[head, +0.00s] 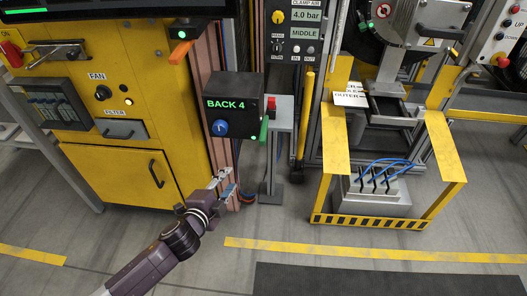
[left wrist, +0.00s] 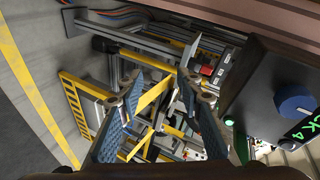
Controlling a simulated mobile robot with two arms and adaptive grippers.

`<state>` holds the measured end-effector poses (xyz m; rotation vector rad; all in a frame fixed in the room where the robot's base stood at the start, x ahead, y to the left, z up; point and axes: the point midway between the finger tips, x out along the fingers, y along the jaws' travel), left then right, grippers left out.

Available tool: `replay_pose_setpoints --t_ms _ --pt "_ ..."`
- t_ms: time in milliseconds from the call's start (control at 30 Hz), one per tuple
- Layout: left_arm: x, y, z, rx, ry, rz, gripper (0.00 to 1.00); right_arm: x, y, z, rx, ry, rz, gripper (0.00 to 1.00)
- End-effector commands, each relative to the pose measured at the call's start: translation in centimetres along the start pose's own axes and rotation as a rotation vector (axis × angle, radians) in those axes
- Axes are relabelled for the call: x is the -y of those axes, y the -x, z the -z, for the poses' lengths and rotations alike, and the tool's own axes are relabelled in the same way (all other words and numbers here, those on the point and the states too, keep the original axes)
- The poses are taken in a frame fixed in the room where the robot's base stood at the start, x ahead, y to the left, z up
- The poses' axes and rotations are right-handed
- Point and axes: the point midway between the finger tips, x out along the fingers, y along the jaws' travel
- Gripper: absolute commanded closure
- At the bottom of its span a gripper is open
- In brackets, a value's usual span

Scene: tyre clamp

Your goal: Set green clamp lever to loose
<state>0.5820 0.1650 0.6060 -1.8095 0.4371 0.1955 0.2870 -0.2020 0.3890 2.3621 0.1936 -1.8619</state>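The green clamp lever (head: 264,131) hangs at the right side of the dark "BACK 4" box (head: 232,93) in the head view, pointing down. The box has a blue knob (head: 221,128) on its front. Part of the green lever (left wrist: 242,147) shows in the left wrist view, below the box at the right. My left gripper (head: 228,183) is below the box, apart from the lever. Its blue-padded fingers (left wrist: 160,112) are spread with nothing between them. My right gripper is not in view.
A yellow cabinet (head: 117,165) with an orange lever (head: 180,52) stands at the left. A grey post with a red button (head: 271,105) stands just right of the box. A yellow guard frame (head: 446,150) stands at the right. The floor in front is clear.

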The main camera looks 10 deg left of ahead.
Motion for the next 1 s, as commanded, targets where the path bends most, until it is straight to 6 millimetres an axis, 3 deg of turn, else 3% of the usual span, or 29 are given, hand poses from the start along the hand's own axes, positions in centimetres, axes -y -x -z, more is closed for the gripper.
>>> replay_pose_setpoints --t_ms 100,200,333,467,667,1000 --pt "4.4 1.4 4.6 -0.101 -0.143 0.128 0.67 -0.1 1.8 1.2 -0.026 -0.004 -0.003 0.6" --pt "7.4 3.5 7.9 -0.162 -0.233 0.213 0.67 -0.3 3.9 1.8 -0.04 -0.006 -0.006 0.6" --pt "9.8 5.8 10.7 -0.212 -0.304 0.29 0.67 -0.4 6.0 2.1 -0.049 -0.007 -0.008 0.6" --pt "10.8 7.0 12.0 -0.233 -0.338 0.325 0.67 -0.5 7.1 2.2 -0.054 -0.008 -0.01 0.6" --pt "11.7 5.9 12.7 -0.237 -0.341 0.333 0.67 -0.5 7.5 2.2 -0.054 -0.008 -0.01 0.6" --pt "12.9 1.6 14.0 -0.236 -0.34 0.332 0.67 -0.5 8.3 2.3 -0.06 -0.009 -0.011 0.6"
